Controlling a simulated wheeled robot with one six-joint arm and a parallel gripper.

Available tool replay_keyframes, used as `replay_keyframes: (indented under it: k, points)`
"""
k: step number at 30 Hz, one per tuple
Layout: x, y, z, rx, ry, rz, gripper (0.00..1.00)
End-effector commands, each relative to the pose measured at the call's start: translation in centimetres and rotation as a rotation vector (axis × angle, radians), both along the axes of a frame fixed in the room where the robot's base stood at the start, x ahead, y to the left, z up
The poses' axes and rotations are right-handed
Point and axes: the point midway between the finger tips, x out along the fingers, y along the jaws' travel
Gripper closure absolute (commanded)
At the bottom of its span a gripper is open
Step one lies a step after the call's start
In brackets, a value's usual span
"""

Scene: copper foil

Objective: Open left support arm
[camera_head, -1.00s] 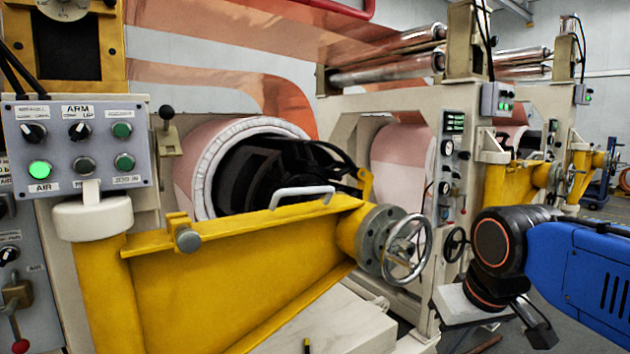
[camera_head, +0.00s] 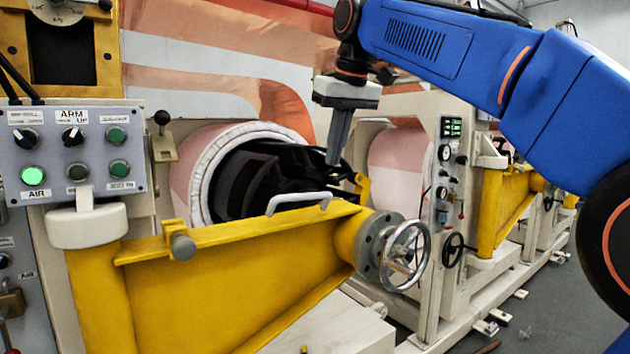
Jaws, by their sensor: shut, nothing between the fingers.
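The yellow left support arm (camera_head: 235,290) reaches across the front of the copper foil roll (camera_head: 187,180), from a hinge post at left to a flanged end with a chrome handwheel (camera_head: 405,255) at right. A grey bar handle (camera_head: 299,200) stands on its top edge. My gripper (camera_head: 336,160) points down in front of the dark roll core, above and slightly right of the handle and apart from it in the picture. Its fingers are together and hold nothing.
A pale block (camera_head: 330,330) lies below the support arm.

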Motion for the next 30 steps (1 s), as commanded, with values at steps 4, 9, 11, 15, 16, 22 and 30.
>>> replay_keyframes:
  k: [4,9,11,15,16,22,30]
  points:
    - [1.6,2.6,2.1,-0.002,0.003,0.044,1.0]
    - [2.1,3.9,3.2,-0.004,0.005,0.069,1.0]
    - [2.3,4.1,3.2,-0.004,0.007,0.071,1.0]
    - [2.5,4.3,2.4,-0.005,0.007,0.072,1.0]
    - [2.6,4.3,2.1,-0.005,0.007,0.072,1.0]
    - [3.5,4.8,-1.0,-0.006,0.009,0.071,1.0]
    - [5.0,5.6,-5.5,-0.005,0.008,0.071,1.0]
